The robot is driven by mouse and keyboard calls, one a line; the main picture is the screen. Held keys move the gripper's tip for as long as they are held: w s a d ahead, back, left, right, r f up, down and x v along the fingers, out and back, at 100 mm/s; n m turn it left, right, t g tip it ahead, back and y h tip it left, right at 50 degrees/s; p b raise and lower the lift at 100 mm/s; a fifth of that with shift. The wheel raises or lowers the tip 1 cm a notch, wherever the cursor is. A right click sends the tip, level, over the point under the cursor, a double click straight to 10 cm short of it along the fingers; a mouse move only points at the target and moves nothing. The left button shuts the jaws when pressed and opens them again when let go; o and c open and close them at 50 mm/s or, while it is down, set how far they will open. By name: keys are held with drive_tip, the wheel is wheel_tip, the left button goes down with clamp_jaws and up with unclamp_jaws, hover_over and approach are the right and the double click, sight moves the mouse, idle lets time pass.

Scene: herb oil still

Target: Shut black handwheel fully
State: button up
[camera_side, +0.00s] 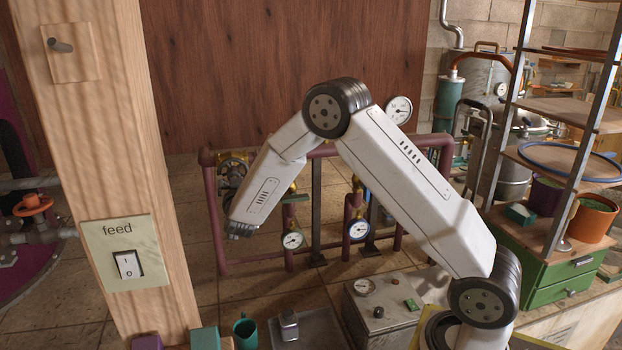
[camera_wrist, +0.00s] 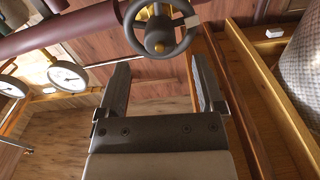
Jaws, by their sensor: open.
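The black handwheel (camera_wrist: 132,37) shows at the top of the wrist view, with a dark spoked rim, a brass hub and a pale mark on the right of its rim. Its top is cut off by the frame edge. My gripper (camera_wrist: 160,62) is open and empty, its two fingers apart below the wheel in the picture; I see no contact. In the side view a dark wheel (camera_side: 224,176) sits by brass fittings at the left end of the maroon pipe frame, partly behind my arm. My fingers cannot be made out there.
The maroon pipe frame (camera_side: 220,240) carries several gauges, including white ones (camera_side: 292,240) and a blue-rimmed one (camera_side: 358,230). A wooden post (camera_side: 100,130) with a feed switch (camera_side: 128,264) stands at left. A grey control box (camera_side: 380,308) stands in front.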

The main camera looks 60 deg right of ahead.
sight(234, 174)
drive_tip(key=shift+x, duration=2.25)
clamp_jaws()
